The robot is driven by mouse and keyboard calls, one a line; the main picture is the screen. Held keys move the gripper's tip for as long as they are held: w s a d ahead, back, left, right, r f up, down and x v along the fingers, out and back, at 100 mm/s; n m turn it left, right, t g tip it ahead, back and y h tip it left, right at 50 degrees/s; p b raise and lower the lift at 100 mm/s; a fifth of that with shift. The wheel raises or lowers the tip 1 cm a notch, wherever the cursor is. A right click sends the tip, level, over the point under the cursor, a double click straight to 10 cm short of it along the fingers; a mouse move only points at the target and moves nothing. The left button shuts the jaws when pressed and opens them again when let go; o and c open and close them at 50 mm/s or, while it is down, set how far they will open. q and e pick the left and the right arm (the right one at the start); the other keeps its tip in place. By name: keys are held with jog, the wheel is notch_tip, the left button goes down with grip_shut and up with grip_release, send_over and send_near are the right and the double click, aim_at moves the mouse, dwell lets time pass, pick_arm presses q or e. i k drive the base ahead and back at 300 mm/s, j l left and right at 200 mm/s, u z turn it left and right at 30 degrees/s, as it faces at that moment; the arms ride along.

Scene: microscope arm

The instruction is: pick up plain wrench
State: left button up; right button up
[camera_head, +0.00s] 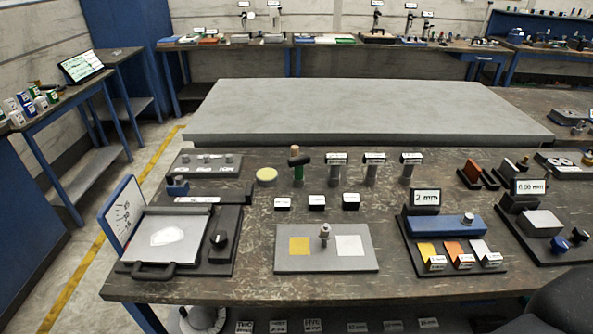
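I cannot make out a plain wrench in the head view. The worktable (215,285) fills the lower half of the view. A small hammer-like tool with a green handle (299,172) stands upright near its middle. Several grey posts with labelled black tops, one of them a labelled post (337,170), stand in a row to its right. Neither of my grippers is in view. A dark rounded shape at the bottom right corner may be part of my own arm.
A framed device with a handle (165,240) is at the left. A grey plate (325,262) with yellow and white squares lies in the middle. A blue block (441,232) and coloured wedges are at the right. A large grey slab (355,105) lies behind. Labels show under the front edge.

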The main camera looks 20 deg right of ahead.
aim_at(298, 162)
jog(key=i+j, duration=0.2)
jog(key=i, duration=0.2)
jog(key=z, duration=1.7)
